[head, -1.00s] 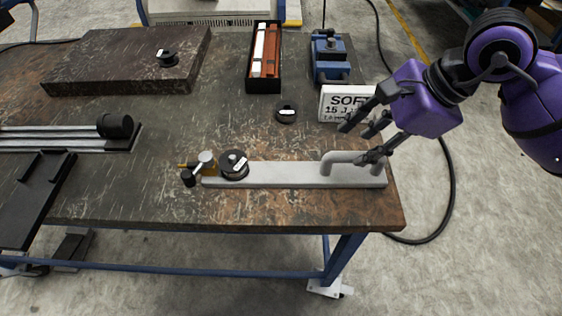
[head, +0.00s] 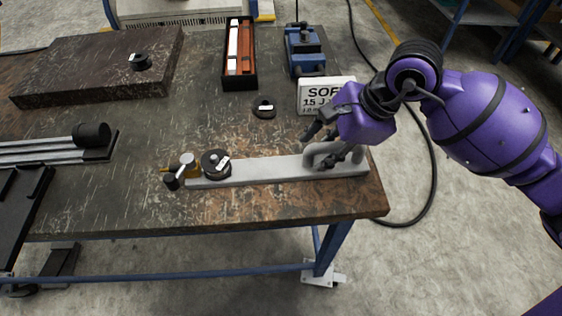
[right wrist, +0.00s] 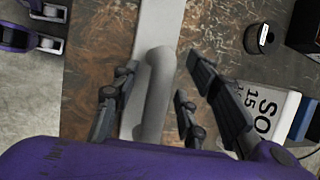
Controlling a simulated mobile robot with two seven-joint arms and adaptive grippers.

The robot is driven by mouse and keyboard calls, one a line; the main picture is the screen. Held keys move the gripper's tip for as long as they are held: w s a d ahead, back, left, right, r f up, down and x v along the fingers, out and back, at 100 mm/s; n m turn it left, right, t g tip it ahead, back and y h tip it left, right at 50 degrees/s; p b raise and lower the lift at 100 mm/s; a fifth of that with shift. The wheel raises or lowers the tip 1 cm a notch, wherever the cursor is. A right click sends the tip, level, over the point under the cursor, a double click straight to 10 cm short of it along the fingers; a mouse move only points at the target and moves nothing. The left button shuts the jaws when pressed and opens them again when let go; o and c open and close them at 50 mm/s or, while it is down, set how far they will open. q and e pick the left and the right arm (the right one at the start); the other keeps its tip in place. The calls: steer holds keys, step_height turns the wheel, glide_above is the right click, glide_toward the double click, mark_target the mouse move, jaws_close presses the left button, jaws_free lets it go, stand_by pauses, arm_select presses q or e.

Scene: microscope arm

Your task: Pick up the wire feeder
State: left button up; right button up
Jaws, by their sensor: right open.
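A long pale grey bar (head: 265,171) lies near the table's front edge, with a raised grey handle at its right end and a black round dial and small brass fittings at its left end. It looks like the wire feeder. My right gripper (head: 318,148) is at the handle, open. In the right wrist view the handle (right wrist: 155,90) lies between the spread fingers of the gripper (right wrist: 150,108), with gaps visible on both sides. I cannot tell how deep the fingers reach. My left gripper is not in view.
A white printed block (head: 324,94) stands just behind the gripper. A black disc (head: 264,107), a box of coloured bars (head: 239,55) and a blue vise-like device (head: 305,50) are farther back. A dark slab (head: 98,62) and black rail parts (head: 92,136) are at left.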

jaws_close()
steer(key=shift+r, duration=0.15)
stand_by(0.4)
